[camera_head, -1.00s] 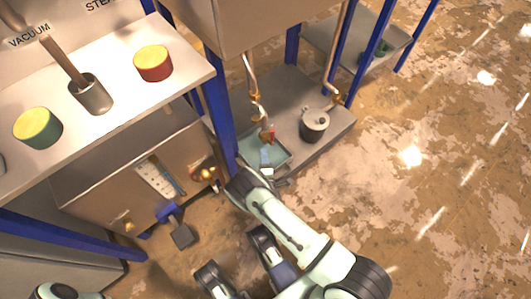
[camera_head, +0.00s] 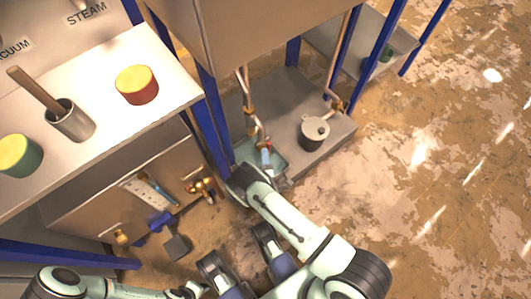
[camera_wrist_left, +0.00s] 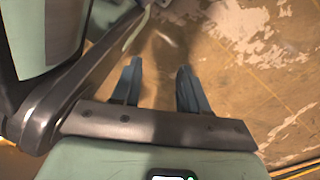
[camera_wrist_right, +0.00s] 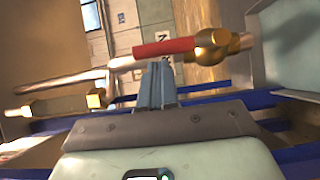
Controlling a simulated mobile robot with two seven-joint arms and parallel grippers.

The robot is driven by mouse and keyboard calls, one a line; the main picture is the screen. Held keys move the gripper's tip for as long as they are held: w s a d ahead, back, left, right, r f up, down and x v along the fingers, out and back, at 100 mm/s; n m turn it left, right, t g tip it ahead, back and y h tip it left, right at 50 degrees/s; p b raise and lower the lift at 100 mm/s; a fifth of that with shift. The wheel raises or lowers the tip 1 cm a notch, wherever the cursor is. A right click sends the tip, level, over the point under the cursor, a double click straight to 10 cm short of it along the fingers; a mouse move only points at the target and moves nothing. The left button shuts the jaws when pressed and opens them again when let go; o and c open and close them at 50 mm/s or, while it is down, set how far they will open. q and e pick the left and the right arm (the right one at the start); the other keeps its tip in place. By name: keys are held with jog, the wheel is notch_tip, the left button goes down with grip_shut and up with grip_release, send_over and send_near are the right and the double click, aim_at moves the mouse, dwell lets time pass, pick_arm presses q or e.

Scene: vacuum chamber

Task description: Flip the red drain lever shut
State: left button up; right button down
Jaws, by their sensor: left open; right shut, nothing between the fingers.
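The red drain lever (camera_wrist_right: 165,47) lies across the right wrist view, beside a rounded brass valve body (camera_wrist_right: 214,46) and roughly in line with a copper pipe (camera_wrist_right: 60,82). My right gripper (camera_wrist_right: 157,66) is shut and empty, with its fingertips right at the lever's lower edge; I cannot tell whether they touch. My left gripper (camera_wrist_left: 156,72) is open and empty above the floor.
Blue frame posts (camera_head: 216,125) stand close left of my right gripper. A bench with red and green capped cylinders (camera_head: 136,85) is at left. Floor at right is clear.

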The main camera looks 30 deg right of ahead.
pick_arm(q)
jog(key=shift+w+d, duration=0.35)
pick_arm(e)
jog(key=shift+d, duration=0.2)
pick_arm(q)
jog(key=shift+r, duration=0.1)
